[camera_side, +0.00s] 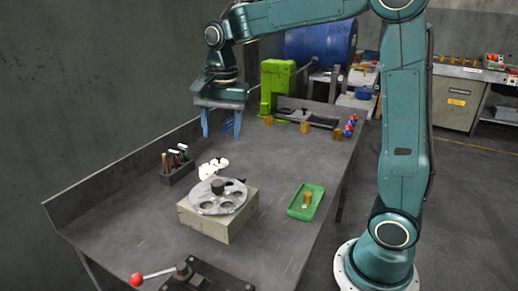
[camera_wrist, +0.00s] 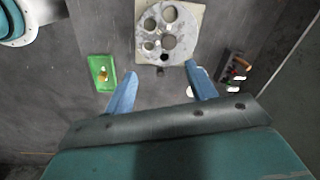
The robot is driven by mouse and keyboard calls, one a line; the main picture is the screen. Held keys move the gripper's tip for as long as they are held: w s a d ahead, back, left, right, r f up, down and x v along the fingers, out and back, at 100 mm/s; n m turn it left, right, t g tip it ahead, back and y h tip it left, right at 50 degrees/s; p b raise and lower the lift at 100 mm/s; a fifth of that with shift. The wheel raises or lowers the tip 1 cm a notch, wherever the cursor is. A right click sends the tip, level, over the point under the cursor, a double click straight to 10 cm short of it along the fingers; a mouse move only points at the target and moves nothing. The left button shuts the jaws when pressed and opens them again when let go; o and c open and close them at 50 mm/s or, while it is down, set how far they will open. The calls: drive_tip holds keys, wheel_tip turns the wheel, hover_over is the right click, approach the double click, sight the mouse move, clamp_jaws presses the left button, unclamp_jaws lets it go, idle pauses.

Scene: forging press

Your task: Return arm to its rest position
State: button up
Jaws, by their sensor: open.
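My gripper (camera_side: 221,124) hangs from the teal arm above the far left part of the grey workbench, with its blue fingers pointing down. It is open and empty, clear of the bench top. In the wrist view the two blue fingers (camera_wrist: 161,90) stand wide apart with nothing between them. The arm is bent, its forearm reaching left over the bench from the upright link at right. Any marker for the rest position does not show.
A round plate with holes (camera_side: 218,197) sits on a beige block. A green tray (camera_side: 298,210) holds a brass part (camera_side: 308,199). A tool holder (camera_side: 178,172), a lever with a red knob (camera_side: 137,280) and a green machine (camera_side: 277,84) stand on the bench (camera_side: 150,225).

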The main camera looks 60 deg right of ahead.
drive_tip(key=s+a+n+t, duration=0.3)
drive_tip(key=s+n, duration=1.1)
drive_tip(key=s, duration=0.7)
drive_tip(key=shift+f+t, duration=0.15)
drive_tip(key=shift+t, duration=0.75)
